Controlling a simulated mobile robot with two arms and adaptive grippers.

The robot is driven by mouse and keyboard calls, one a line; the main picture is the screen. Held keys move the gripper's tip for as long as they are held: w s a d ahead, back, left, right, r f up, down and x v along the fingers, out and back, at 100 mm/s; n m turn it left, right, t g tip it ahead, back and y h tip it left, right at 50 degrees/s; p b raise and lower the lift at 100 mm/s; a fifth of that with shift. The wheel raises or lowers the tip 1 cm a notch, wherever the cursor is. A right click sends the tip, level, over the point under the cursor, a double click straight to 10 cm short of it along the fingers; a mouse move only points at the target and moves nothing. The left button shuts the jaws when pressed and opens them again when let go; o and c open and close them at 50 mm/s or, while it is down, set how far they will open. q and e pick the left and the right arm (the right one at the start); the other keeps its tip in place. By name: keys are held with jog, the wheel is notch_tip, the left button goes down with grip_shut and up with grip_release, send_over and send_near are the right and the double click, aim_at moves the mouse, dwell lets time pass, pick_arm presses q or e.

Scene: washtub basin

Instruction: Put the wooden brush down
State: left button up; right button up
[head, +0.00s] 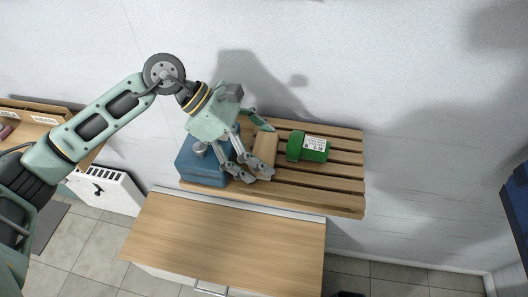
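The wooden brush (265,147) shows as a tan block over the slatted wooden rack (345,172), between the blue box and a green container. My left gripper (268,151) is above the rack, its fingers spread wide on the far and near sides of the brush. The gripper looks open. I cannot tell whether a fingertip touches the brush, and the brush's underside is hidden. My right gripper is not in view.
A green container (308,147) with a white label is close on the brush's right. A blue box (200,165) stands on the rack's left end, partly under my gripper. The rack's right end and the wooden-topped cabinet (225,240) in front are clear. A wall is behind.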

pick_arm(q)
jog(key=c, duration=0.7)
jog(key=shift+r, duration=0.1)
